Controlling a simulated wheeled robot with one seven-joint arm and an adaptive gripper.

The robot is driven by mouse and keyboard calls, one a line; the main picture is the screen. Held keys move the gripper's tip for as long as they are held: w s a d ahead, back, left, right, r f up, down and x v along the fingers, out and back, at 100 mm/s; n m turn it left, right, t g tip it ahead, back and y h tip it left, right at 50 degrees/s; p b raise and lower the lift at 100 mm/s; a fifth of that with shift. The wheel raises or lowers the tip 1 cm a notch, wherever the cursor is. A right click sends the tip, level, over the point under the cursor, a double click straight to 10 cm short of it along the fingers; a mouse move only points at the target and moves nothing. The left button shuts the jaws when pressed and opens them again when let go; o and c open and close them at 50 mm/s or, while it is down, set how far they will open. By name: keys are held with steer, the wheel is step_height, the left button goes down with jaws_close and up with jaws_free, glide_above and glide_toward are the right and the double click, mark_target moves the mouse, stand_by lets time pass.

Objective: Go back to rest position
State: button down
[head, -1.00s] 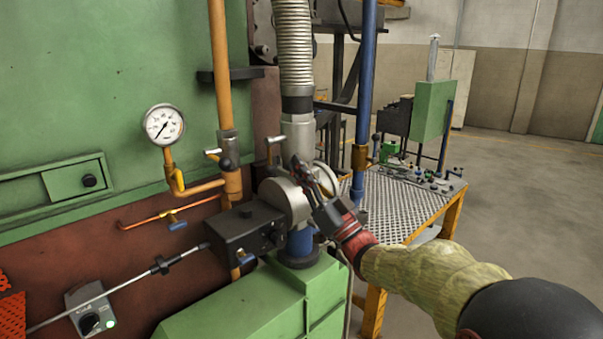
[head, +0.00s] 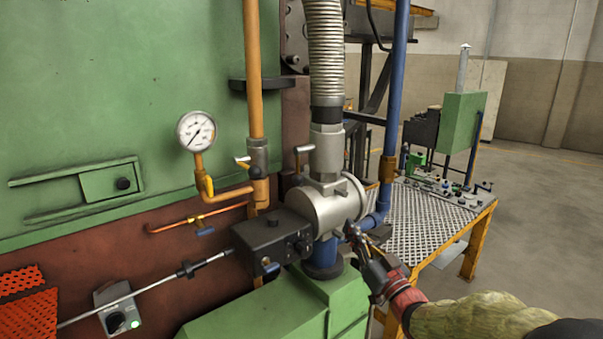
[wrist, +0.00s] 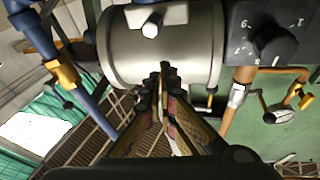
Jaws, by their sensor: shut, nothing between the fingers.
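My gripper (head: 352,232) is shut and empty in the head view, at the end of my arm reaching in from the lower right. Its fingertips are just in front of the right part of the silver valve body (head: 325,210). In the wrist view the closed fingers (wrist: 163,75) point at the same silver cylinder (wrist: 185,45) and overlap its lower edge. I cannot tell whether they touch it.
A black control box (head: 272,240) with a knob sits left of the silver body. A gauge (head: 196,131), orange pipes (head: 254,90) and a blue pipe (head: 393,100) stand nearby. A perforated table (head: 420,225) is at the right. Open floor (head: 540,200) lies beyond it.

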steer(key=w+d+f+m+g+h, duration=0.1)
steer(key=d+f+m+g+h, duration=0.1)
steer(key=d+f+h, duration=0.45)
steer(key=s+d+f+m+g+h, duration=0.2)
steer(key=s+d+f+g+h, duration=0.2)
steer(key=s+f+g, duration=0.6)
steer(key=s+a+r+g+y, duration=0.1)
steer(key=s+a+g, duration=0.15)
steer(key=s, duration=1.15)
steer(key=s+a+r+g, duration=0.1)
steer(key=s+a+g, duration=0.15)
steer(key=s, duration=1.25)
steer(key=r+t, duration=0.1)
steer(key=a+r+t, duration=0.1)
steer(key=r, duration=0.1)
steer(key=s+a+r+t, duration=0.1)
steer(key=shift+a+r+y, duration=0.1)
steer(key=shift+r+y, duration=0.15)
steer(key=shift+y, duration=0.1)
